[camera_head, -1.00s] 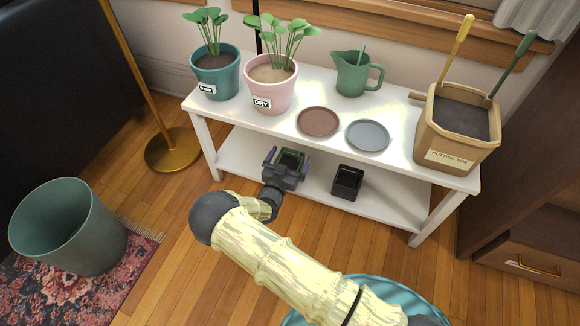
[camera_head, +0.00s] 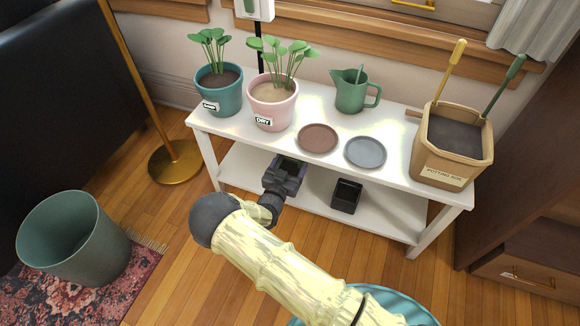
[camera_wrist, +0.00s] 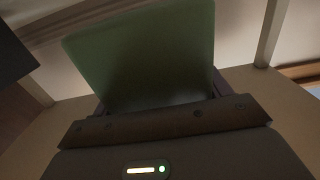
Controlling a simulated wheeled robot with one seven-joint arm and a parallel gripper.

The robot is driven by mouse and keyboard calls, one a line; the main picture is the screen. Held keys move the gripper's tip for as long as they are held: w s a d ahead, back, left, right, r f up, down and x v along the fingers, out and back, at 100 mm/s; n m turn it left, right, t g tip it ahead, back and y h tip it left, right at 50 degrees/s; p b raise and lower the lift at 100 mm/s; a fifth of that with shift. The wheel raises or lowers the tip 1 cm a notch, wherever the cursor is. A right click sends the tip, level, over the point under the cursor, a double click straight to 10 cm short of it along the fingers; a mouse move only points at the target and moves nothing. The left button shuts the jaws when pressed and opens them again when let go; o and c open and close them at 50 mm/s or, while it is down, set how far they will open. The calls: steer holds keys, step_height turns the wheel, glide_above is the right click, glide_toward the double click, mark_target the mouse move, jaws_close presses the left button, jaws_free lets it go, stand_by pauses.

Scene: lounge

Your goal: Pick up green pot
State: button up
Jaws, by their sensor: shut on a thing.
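The green pot (camera_head: 290,165) is a small square pot by the lower shelf of the white plant stand, below the pink planter. My gripper (camera_head: 286,176) is shut on it, with its fingers at the pot's sides. In the wrist view the green pot (camera_wrist: 145,55) fills the upper middle, and my gripper (camera_wrist: 160,88) is close around its near end. The pot's lower part is hidden by the gripper in the head view, so I cannot tell whether it touches the shelf.
A black square pot (camera_head: 346,195) stands to the right on the lower shelf (camera_head: 385,212). The top shelf edge is close above my gripper. It holds a teal planter (camera_head: 219,96), pink planter (camera_head: 273,110), two saucers, a green jug (camera_head: 352,95) and a soil box (camera_head: 450,150).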

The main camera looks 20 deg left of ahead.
step_height(320, 180, up, 6)
steer(key=p, duration=0.2)
steer(key=shift+f+p, duration=0.25)
steer(key=shift+p, duration=0.1)
steer(key=shift+d, duration=0.1)
